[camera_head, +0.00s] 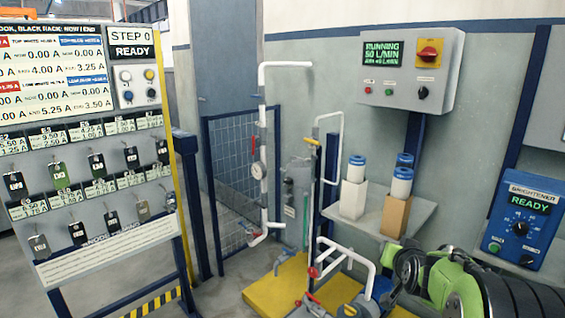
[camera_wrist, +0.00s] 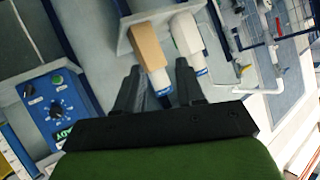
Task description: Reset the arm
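My gripper (camera_wrist: 158,78) shows in the wrist view with its two dark fingers apart and nothing held between them. Beyond the fingertips are a tan box (camera_wrist: 150,46) and a white box (camera_wrist: 186,34), each with a blue-and-white cartridge at its end; they look apart from the fingers. My green and black arm is at the lower right of the head view, in front of the pipework and below the shelf. The gripper fingers are not clear in that view.
A grey wall shelf (camera_head: 425,213) holds the boxes and cartridges. A blue brightener box (camera_head: 522,228) is at the right, close to my arm. White pipes and a pump stand on a yellow base (camera_head: 262,291). A tag board (camera_head: 85,150) stands at the left.

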